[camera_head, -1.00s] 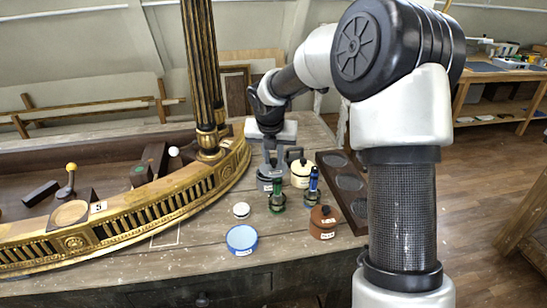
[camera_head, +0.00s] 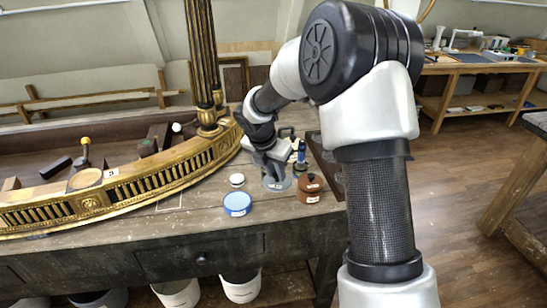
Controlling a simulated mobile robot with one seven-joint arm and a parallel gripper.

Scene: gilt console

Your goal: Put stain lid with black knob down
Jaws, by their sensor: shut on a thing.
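My gripper (camera_head: 274,174) points down over the wooden bench top, behind and right of the blue round pot. It is shut on a grey, round piece with a pale label, which I take for the stain lid (camera_head: 276,186). Its knob is hidden between the fingers. The piece is low, close to the bench; I cannot tell whether it touches. A brown pot (camera_head: 309,189) with a dark-knobbed top and a pale label stands just right of it.
The blue pot (camera_head: 238,204) and a small white round piece (camera_head: 237,180) stand to the left. A blue-topped bottle (camera_head: 301,153) stands behind, partly hidden. The gilt console (camera_head: 150,187) curves along the left. Bare bench shows in front of the pots.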

